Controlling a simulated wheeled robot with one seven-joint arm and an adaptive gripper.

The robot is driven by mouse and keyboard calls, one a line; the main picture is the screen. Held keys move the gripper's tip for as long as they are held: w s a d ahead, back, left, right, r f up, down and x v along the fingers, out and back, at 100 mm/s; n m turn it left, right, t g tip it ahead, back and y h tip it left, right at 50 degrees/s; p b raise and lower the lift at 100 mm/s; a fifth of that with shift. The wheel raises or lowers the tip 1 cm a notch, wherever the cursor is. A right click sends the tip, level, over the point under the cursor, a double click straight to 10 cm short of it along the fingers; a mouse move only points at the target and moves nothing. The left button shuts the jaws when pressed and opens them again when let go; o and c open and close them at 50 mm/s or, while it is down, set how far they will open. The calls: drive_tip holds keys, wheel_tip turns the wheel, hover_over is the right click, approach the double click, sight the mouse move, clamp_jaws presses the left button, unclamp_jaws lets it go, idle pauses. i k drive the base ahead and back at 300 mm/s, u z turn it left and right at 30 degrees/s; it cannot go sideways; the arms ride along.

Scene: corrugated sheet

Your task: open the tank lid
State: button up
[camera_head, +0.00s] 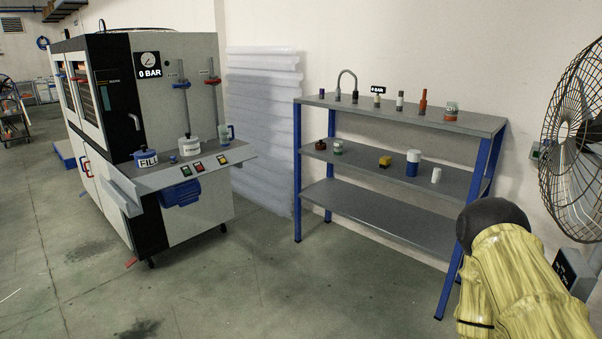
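A machine (180,100) with white and black panels stands at the left. On its front ledge (205,165) sits a short blue and white round part labelled FILL (147,158), which may be the tank lid; it looks closed, but it is small. To its right is a white labelled pot (188,146), its writing too small to read. My arm, in a yellow wood-like covering with a black rounded joint, enters at the lower right, far from the machine. My gripper's fingers do not show.
A grey shelf with blue legs (405,115) holds bottles and jars in the middle right. A wire fan (575,150) stands at the right edge. Stacked translucent sheets (262,120) lean by the wall. The floor (250,290) in front is clear.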

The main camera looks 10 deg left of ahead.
sight(144, 152)
drive_tip(key=u, duration=0.5)
drive_tip(key=i, duration=1.9)
drive_tip(key=u, duration=0.85)
